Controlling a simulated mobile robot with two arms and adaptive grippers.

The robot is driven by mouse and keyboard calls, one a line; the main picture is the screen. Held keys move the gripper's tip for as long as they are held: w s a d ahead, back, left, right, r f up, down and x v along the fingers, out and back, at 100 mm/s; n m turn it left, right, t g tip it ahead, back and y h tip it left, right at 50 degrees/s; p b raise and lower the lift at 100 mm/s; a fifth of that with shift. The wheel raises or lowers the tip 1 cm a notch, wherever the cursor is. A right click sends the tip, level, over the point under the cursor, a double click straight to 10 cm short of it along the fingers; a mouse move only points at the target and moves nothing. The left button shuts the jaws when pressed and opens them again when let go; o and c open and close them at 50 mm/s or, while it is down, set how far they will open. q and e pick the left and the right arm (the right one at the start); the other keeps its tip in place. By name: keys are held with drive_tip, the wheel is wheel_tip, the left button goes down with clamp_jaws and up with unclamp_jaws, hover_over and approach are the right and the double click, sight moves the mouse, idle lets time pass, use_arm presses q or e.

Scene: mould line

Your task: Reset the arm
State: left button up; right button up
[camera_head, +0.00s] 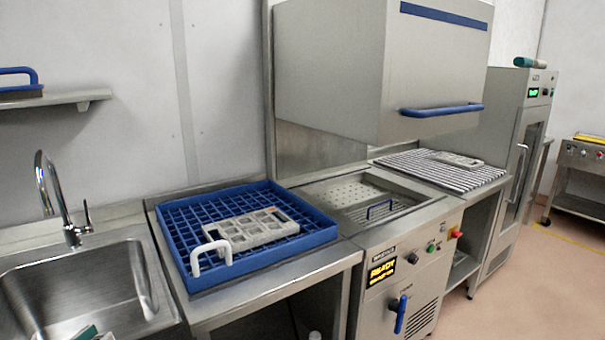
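I cannot make out either gripper clearly. A small teal and pale grey shape (88,333) is cut off by the bottom edge at the front of the sink. I cannot tell whether any of it belongs to my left gripper. A grey mould (252,229) with several square pockets and a white loop handle lies in a blue rack (178,228) on the steel counter. No gripper touches the mould or the rack. My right gripper does not show.
A sink (85,285) with a tall tap (62,205) is at left. A washer with a raised hood (340,70) and a lit panel (382,270) stands centre. A slatted surface (440,172) holds another grey mould (457,160). The floor at right is clear.

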use_arm(q)
drive_tip(key=s+f+n+g+y, duration=0.2)
drive_tip(key=f+n+y, duration=0.4)
drive_tip(key=n, duration=0.8)
drive_tip(key=s+f+n+g+y, duration=0.2)
drive_tip(key=f+n+y, duration=0.45)
drive_tip(key=n, duration=0.75)
drive_tip(key=s+d+f+n+g+h, duration=0.3)
drive_tip(key=s+d+f+n+g, duration=0.25)
drive_tip(key=s+d, duration=0.3)
drive_tip(key=s+d+f+n+g+h, duration=0.4)
drive_tip(key=s+d+f, duration=0.2)
drive_tip(key=s+d, duration=0.3)
wheel_tip(320, 180, down, 28)
drive_tip(key=s+g, duration=0.1)
drive_tip(key=g, duration=0.1)
drive_tip(key=s+a+f, duration=0.2)
drive_tip(key=s+f, duration=1.2)
drive_tip(key=s, duration=0.2)
drive_tip(key=shift+s+f+g+y, duration=0.3)
drive_tip(key=shift+s+g+y, duration=0.05)
